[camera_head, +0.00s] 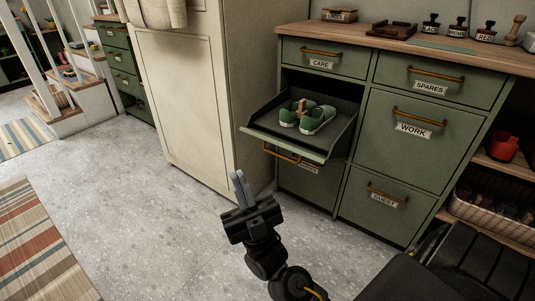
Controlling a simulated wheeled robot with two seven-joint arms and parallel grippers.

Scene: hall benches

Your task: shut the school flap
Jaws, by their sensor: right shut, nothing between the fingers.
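An open green flap (287,149) is tilted out from the left column of the green cabinet (375,211), under the drawer labelled CARE. Its own label does not show, so I cannot read whether it says school. A brass handle (281,152) hangs at its front edge. A pair of green and white shoes (308,116) sits inside on the flap's dark tray. My right gripper (239,182) is shut and empty, below and left of the flap's front edge, apart from it, with its fingers pointing up. My left gripper is not in view.
A tall cream cabinet (184,92) stands left of the flap. The WORK (414,128) and GUEST (383,197) fronts are shut. Brushes and small labelled stands are on the wooden top (400,43). Open shelves with a basket (487,212) are at right. Speckled floor (140,215) is clear.

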